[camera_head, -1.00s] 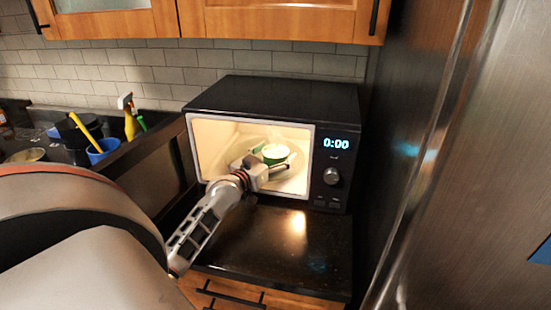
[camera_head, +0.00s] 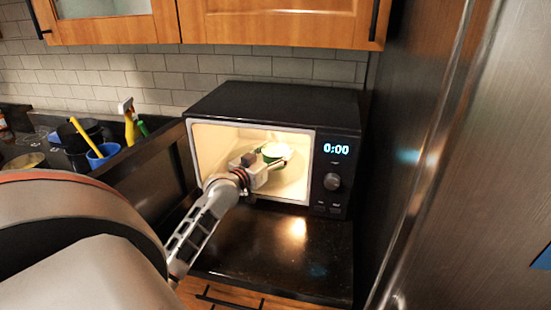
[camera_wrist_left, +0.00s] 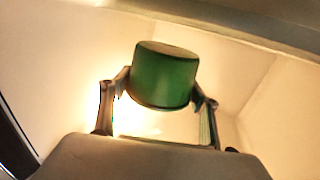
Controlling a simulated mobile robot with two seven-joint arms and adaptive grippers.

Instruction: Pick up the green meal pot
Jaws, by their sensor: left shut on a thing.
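The green meal pot (camera_head: 270,155) is inside the lit microwave (camera_head: 196,150), with a pale top showing in the head view. In the left wrist view the green pot (camera_wrist_left: 165,76) sits between both fingers of my left gripper (camera_wrist_left: 160,98), which touch its sides. In the head view my left gripper (camera_head: 268,165) reaches through the open microwave front and is shut on the pot. The pot's underside and its contact with the microwave floor are hidden from the head view. My right gripper is in neither view.
The open microwave door (camera_head: 150,170) stands to the left of the opening. A dark counter (camera_head: 280,245) is clear in front. A tall metal fridge (camera_head: 470,170) closes off the right. A blue cup (camera_head: 101,155) and a spray bottle (camera_head: 130,125) stand at left.

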